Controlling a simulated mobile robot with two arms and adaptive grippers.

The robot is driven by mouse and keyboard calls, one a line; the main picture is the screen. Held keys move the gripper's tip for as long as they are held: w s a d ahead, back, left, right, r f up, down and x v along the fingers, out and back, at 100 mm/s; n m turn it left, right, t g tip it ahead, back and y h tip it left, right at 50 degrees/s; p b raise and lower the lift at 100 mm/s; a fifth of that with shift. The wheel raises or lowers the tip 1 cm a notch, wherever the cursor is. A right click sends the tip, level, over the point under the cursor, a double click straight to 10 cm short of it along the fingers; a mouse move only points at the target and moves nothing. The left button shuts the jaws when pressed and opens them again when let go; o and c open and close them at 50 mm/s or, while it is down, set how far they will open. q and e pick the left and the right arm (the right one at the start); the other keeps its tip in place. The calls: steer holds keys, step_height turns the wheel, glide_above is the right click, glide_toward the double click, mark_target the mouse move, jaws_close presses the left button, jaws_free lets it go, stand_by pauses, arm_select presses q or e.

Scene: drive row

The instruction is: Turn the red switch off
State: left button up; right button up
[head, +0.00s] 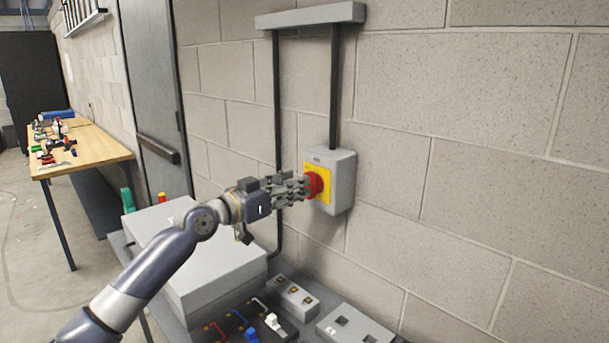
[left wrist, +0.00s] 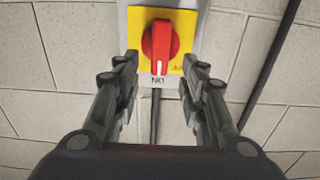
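The red switch (head: 315,184) is a rotary knob on a yellow plate (head: 325,170), fixed to a grey box (head: 343,180) on the block wall. In the left wrist view the red knob (left wrist: 160,46) stands with its grip bar upright in the picture. My left gripper (head: 304,187) is at the knob, its fingers pointing at it. In the left wrist view the left gripper (left wrist: 160,68) is open, one finger on each side of the knob, with gaps between; the fingers do not grip it. My right gripper is in neither view.
Below the switch are a large light grey box (head: 215,262) and a bench with small coloured levers (head: 272,322) and grey socket boxes (head: 292,298). A wooden table (head: 95,148) with tools stands at the far left, near a grey door (head: 150,75).

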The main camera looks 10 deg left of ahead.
mark_target(311, 185)
arm_select(q)
steer(key=x, duration=0.4)
steer(key=shift+w+f+p, duration=0.1)
steer(key=shift+p, duration=0.3)
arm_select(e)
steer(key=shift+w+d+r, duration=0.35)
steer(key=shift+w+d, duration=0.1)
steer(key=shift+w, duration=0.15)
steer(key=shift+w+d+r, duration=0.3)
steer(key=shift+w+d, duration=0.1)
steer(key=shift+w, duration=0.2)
arm_select(q)
steer(key=shift+d, duration=0.1)
steer(key=c, duration=0.9)
jaws_close()
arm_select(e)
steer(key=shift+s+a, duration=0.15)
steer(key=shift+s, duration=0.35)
